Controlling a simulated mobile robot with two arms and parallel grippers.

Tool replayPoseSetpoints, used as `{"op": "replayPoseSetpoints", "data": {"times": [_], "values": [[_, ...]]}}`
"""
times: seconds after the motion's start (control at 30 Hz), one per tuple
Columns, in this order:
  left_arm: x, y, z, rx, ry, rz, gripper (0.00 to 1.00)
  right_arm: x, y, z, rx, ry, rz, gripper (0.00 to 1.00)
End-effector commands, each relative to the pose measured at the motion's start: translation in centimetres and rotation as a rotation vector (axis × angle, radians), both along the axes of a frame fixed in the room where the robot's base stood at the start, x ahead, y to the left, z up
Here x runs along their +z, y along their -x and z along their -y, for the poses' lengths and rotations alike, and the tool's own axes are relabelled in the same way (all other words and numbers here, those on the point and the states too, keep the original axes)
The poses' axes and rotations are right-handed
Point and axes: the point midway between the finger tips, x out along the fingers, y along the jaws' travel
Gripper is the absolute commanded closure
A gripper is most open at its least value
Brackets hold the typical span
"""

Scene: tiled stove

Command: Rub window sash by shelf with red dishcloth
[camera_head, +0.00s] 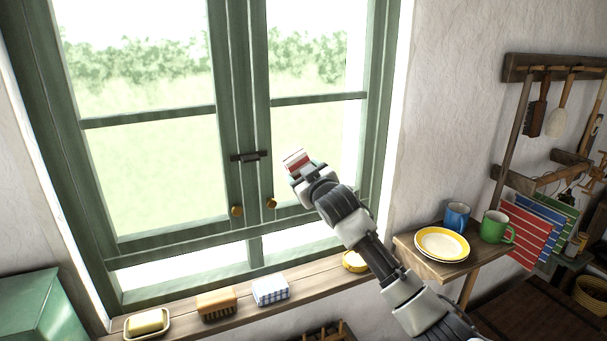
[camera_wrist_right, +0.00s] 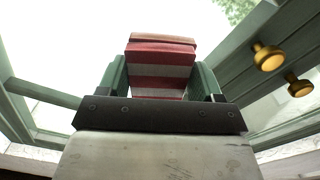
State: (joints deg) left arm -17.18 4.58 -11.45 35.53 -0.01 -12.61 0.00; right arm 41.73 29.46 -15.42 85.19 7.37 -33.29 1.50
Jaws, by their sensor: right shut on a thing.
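The red dishcloth (camera_head: 296,160), folded with red and white stripes, is held in my right gripper (camera_head: 303,169). It also shows in the right wrist view (camera_wrist_right: 160,75), squeezed between the two green fingers. The green-framed right window sash (camera_head: 318,100), on the side of the shelf (camera_head: 445,264), is behind the cloth. The cloth appears in front of the sash's lower pane, near its left stile. I cannot tell if it touches the glass. My left gripper is not in view.
The sill holds a butter dish (camera_head: 148,323), a brush (camera_head: 216,303), a blue checked cloth (camera_head: 270,290) and a yellow dish (camera_head: 355,261). The shelf bears a plate (camera_head: 441,245), a blue mug (camera_head: 457,217) and a green mug (camera_head: 494,227). Brass knobs (camera_head: 271,203) and a latch (camera_head: 250,156) protrude from the window.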

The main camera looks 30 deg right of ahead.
Motion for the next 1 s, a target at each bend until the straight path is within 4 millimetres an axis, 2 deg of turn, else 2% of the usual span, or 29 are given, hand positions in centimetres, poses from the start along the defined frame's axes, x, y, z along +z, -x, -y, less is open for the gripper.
{"op": "replayPoseSetpoints", "data": {"times": [0.5,0.87,1.0], "values": [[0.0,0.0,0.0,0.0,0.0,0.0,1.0,0.0,5.0,-0.2,-0.001,0.001,0.0,0.53],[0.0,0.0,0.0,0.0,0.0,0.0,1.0,0.1,5.3,-0.2,0.0,0.0,0.001,0.53],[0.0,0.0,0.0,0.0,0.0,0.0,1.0,0.0,6.1,-0.3,-0.001,0.001,0.0,0.53]]}}
